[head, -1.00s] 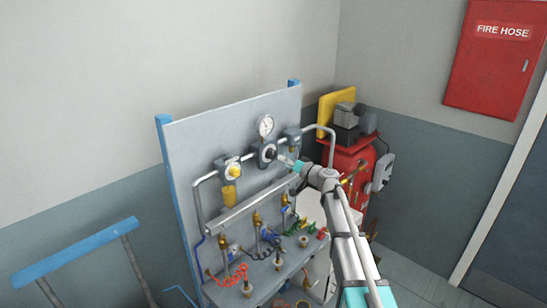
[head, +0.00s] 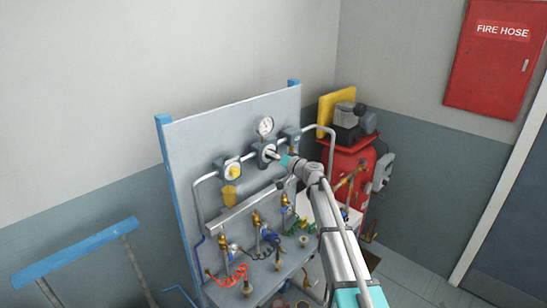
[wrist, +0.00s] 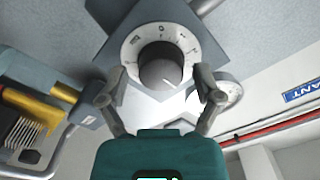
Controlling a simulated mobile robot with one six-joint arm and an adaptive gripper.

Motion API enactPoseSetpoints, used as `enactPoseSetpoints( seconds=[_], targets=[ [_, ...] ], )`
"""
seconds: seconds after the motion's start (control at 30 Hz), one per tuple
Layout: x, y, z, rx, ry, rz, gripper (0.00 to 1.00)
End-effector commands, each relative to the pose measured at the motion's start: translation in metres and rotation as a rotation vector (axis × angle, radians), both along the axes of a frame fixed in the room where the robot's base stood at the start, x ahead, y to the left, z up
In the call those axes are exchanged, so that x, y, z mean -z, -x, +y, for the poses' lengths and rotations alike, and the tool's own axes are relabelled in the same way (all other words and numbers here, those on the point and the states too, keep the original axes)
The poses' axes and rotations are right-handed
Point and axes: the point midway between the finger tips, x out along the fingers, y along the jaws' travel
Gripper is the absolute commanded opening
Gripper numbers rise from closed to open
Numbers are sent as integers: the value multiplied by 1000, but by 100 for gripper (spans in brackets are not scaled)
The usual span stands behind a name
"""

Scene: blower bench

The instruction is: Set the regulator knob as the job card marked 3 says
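The regulator knob (wrist: 160,66) is dark and round, with a pale mark near its lower right edge. It sits in a white dial ring (wrist: 187,38) with black markings, too small to read surely. My gripper (wrist: 160,76) is open, a fingertip on each side of the knob in the wrist view; I cannot tell whether they touch it. In the head view my gripper (head: 276,157) is at the middle unit (head: 259,147) on the panel, just below the pressure gauge (head: 265,126), and largely hides the knob. I cannot make out a job card marked 3.
A unit with a yellow knob (head: 233,169) is left of my gripper, and another unit (head: 291,136) is close on its right. Pipes, valves and a red coiled hose (head: 238,273) are below. A red compressor (head: 347,165) stands right of the panel.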

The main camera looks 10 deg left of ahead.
Motion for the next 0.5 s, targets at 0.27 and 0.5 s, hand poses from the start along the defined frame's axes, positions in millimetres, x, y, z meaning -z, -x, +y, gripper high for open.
enactPoseSetpoints(
  seconds=[0.27, 0.5],
  targets=[
    [0, 0, 0, 0, 0, 0, 21],
    [0, 0, 0, 0, -16, 21, 9]
  ],
)
